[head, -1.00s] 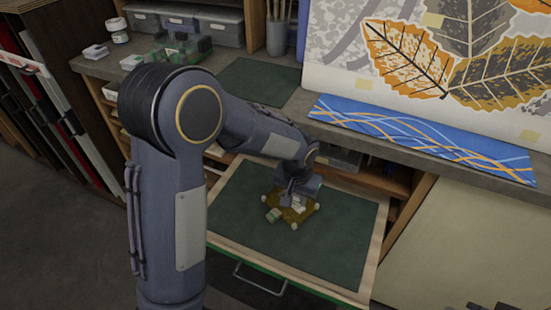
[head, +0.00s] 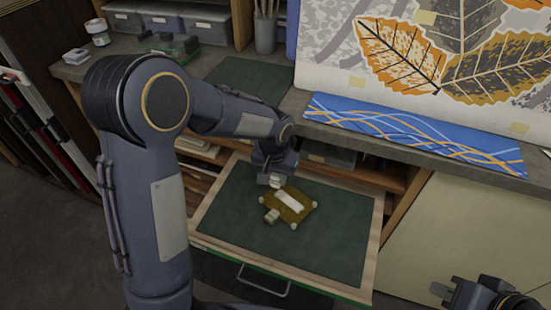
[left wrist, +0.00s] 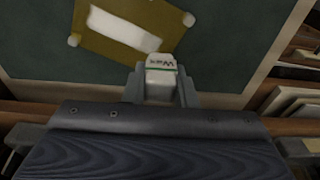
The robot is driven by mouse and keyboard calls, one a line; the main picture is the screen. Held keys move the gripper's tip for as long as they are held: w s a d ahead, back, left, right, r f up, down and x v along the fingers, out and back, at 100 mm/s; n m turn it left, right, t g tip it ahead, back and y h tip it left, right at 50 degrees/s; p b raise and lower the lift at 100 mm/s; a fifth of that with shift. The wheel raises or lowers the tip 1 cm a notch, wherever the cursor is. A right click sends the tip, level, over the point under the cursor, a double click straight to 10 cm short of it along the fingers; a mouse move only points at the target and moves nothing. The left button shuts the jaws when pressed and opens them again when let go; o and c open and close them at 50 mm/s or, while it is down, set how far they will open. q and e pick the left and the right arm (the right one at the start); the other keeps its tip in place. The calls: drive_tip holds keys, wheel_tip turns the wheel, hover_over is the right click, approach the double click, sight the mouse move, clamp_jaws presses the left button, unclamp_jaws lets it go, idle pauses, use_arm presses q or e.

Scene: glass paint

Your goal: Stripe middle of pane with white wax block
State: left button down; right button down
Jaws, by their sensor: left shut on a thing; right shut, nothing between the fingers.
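The amber pane (head: 301,213) lies flat on the green mat in the pulled-out drawer, with small white pieces at its corners. A white stripe (head: 289,200) runs across its middle; the stripe also shows in the left wrist view (left wrist: 122,27). My left gripper (head: 275,180) is shut on the white wax block (left wrist: 161,77), which has dark lettering and a green line. In the head view the block is just beyond the pane's far left edge, clear of the stripe. My right gripper (head: 441,291) is shut and empty at the bottom right.
The green mat (head: 335,240) is otherwise bare inside the wooden drawer rim (head: 373,240). The worktop above carries a blue patterned strip (head: 415,135) and a leaf picture (head: 400,50).

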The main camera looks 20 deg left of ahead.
use_arm(q)
drive_tip(key=shift+w+a+r+p, duration=0.15)
drive_tip(key=shift+r+p, duration=0.4)
drive_tip(key=shift+r, duration=0.4)
drive_tip(key=shift+r+p, duration=1.2)
drive_tip(key=shift+r, duration=0.35)
